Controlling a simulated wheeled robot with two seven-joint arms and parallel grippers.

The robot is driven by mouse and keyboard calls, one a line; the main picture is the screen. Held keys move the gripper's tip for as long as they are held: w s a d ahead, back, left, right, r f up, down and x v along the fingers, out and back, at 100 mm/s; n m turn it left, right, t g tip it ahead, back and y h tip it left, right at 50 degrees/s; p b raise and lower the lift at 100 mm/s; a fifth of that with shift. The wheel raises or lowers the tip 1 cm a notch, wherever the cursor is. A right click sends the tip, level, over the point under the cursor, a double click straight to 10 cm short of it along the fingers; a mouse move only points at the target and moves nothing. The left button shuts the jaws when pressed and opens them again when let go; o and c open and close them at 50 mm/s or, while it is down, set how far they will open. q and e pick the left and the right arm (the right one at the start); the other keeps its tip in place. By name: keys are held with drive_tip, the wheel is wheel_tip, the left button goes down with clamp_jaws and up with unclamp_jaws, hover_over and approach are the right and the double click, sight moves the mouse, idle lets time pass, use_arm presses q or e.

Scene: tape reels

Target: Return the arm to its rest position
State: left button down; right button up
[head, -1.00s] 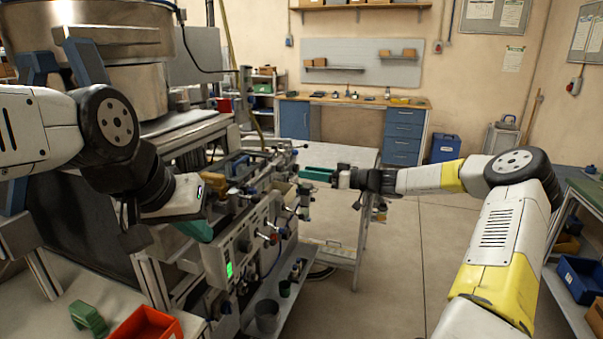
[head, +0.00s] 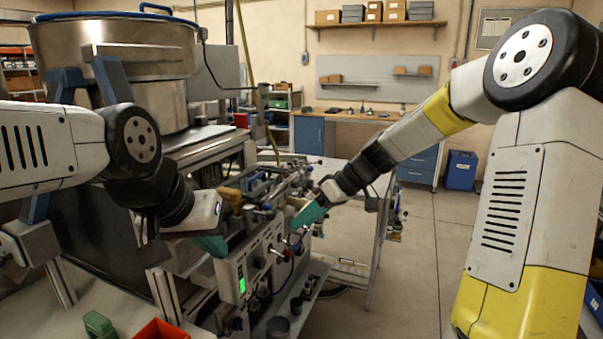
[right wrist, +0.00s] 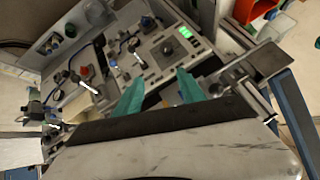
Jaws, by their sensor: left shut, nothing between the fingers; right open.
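My left arm reaches in from the left in the head view. Its teal-fingered gripper (head: 212,245) is shut and empty, low in front of the machine (head: 258,268). My right arm comes in high from the right and slants down to the machine. Its teal-fingered gripper (head: 308,216) hangs near the machine's right end, above the lower shelf. In the right wrist view the right gripper (right wrist: 160,88) is open, with nothing between its fingers. Behind the fingers lies the control panel (right wrist: 152,50) with knobs and a green display. I cannot tell whether either gripper touches the machine.
A large steel drum (head: 120,55) stands behind my left arm. A red bin (head: 163,331) and a green block (head: 99,324) lie at the lower left. A grey trolley (head: 350,200) stands beside the machine. Open floor (head: 415,265) lies to the right.

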drive_tip(key=s+d+r+m+t+h, duration=0.1)
drive_tip(key=s+d+r+m+h, duration=0.1)
drive_tip(key=s, duration=0.5)
drive_tip(key=s+d+r+m+t+h, duration=0.2)
drive_tip(key=s+d+r+m, duration=0.1)
drive_tip(key=s+d, duration=0.3)
drive_tip(key=s+d+r+m+t+h, duration=0.1)
drive_tip(key=s+d+m, duration=0.3)
drive_tip(key=s, duration=0.5)
drive_tip(key=shift+d+r+m+t+h, duration=0.35)
drive_tip(key=shift+r+h, duration=0.25)
drive_tip(key=shift+r, duration=0.25)
drive_tip(key=shift+s, duration=0.1)
